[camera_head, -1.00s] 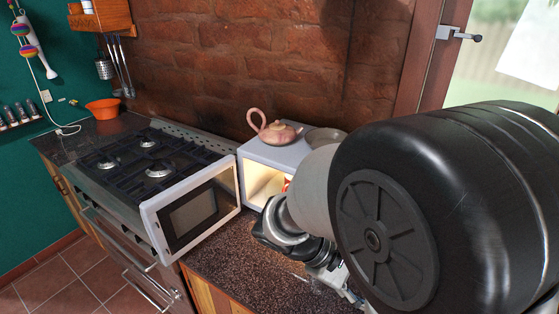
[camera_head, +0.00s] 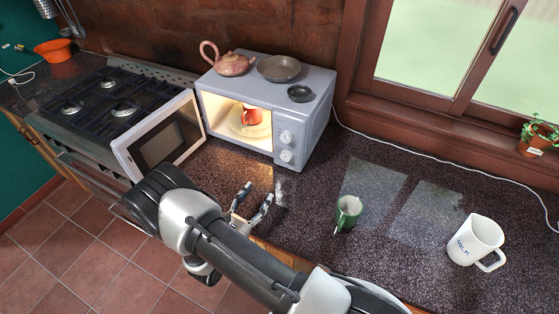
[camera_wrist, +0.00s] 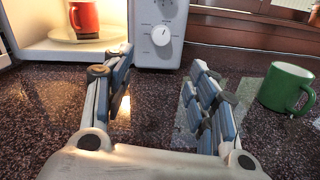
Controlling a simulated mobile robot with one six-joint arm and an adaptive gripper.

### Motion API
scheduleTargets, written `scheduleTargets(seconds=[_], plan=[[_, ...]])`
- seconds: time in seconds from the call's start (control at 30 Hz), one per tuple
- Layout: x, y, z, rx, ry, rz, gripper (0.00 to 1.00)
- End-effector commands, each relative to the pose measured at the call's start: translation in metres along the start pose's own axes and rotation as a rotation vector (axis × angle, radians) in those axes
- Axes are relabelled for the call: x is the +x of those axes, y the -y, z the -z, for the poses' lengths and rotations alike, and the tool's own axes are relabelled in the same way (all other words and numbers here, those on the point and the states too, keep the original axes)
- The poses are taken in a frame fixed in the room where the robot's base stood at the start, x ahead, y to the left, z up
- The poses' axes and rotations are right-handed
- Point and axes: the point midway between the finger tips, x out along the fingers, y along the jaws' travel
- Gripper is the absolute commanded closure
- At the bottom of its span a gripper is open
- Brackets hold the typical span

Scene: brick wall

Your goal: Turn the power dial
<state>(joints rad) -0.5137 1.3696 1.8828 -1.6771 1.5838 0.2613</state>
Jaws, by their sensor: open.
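The white microwave (camera_head: 318,112) stands on the counter with its door (camera_head: 162,140) swung open to the left and its inside lit. Two round white dials sit one above the other on its front panel, an upper dial (camera_head: 286,136) and a lower dial (camera_head: 286,156). I cannot read which one is the power dial. In the wrist view the lower dial (camera_wrist: 161,35) is ahead, and the upper one is cut by the top edge. My gripper (camera_head: 258,192) is open and empty above the counter, in front of the microwave and apart from the dials.
A red mug (camera_head: 252,117) stands on the plate inside the microwave. A teapot (camera_head: 234,65), a pan (camera_head: 279,68) and a small dark dish (camera_head: 300,94) rest on top. A green mug (camera_head: 348,212) and a white milk jug (camera_head: 476,240) stand on the counter to the right.

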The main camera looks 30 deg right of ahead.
Motion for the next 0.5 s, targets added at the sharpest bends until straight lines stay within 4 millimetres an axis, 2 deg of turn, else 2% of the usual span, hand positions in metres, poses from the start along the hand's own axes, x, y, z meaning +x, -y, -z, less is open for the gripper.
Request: scheduleTargets(seconds=[0.17, 0.5], plan=[[0.028, 0.003, 0.0, 0.001, 0.001, 0.009, 0.47], [0.103, 0.003, -0.001, 0.003, 0.001, 0.011, 0.47]])
